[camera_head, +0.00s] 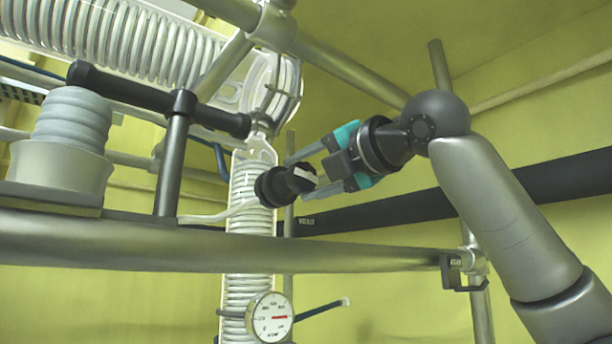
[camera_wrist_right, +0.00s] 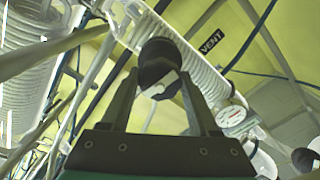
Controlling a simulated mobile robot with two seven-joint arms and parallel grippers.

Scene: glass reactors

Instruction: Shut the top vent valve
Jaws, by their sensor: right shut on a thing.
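The vent valve's black round knob (camera_head: 272,187) with a white marker stripe sits beside the vertical glass coil column (camera_head: 243,181). My right gripper (camera_head: 296,178) reaches in from the right, with one finger above and one below the knob. In the right wrist view the knob (camera_wrist_right: 158,62) is between the ends of my right gripper's two fingers (camera_wrist_right: 163,85), and its pale marker faces the camera. The gripper is shut on it. The finger contact is partly hidden. My left gripper is not in view.
A metal rail (camera_head: 330,257) crosses in front, below the knob. A round gauge (camera_head: 270,319) hangs on the lower column. A black bar clamp (camera_head: 160,97) is to the left. In the right wrist view a black VENT label (camera_wrist_right: 211,41) shows behind the knob.

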